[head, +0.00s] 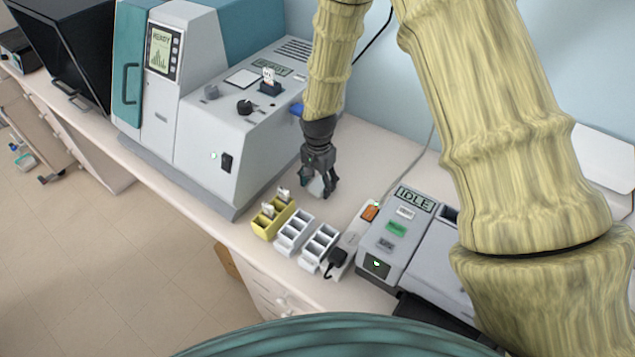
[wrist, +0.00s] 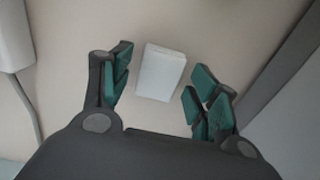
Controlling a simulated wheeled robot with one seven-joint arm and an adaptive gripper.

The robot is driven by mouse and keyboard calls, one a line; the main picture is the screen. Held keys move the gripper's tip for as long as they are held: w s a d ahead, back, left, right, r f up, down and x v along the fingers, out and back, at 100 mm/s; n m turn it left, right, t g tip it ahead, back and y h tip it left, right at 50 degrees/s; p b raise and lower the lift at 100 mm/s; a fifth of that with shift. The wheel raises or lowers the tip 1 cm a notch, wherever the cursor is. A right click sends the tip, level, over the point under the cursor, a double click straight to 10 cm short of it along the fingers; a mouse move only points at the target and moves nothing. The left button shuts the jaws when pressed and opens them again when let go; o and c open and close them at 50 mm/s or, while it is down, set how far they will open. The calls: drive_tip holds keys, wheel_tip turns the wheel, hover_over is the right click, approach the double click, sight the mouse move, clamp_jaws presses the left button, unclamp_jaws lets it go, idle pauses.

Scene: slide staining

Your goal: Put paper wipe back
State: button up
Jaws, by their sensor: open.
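The paper wipe (wrist: 161,73) shows in the wrist view as a small white block on the pale bench top, between and just beyond my fingertips. My gripper (wrist: 158,92) is open around empty space, with teal pads on both sides and the wipe apart from them. In the head view my gripper (head: 318,187) points down over the bench between the large analyser and the small IDLE unit. A pale patch shows between its fingers there, probably the wipe (head: 316,186), mostly hidden by the gripper.
The large grey and teal machine (head: 225,130) stands left of my gripper. A yellow rack (head: 264,226) and white racks (head: 293,238) stand at the bench's front edge. The IDLE unit (head: 398,235) and a power strip with a black plug (head: 337,258) are on the right.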

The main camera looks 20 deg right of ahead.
sight(318, 186)
wheel_tip(318, 186, up, 12)
drive_tip(key=b, duration=0.4)
idle(0.5)
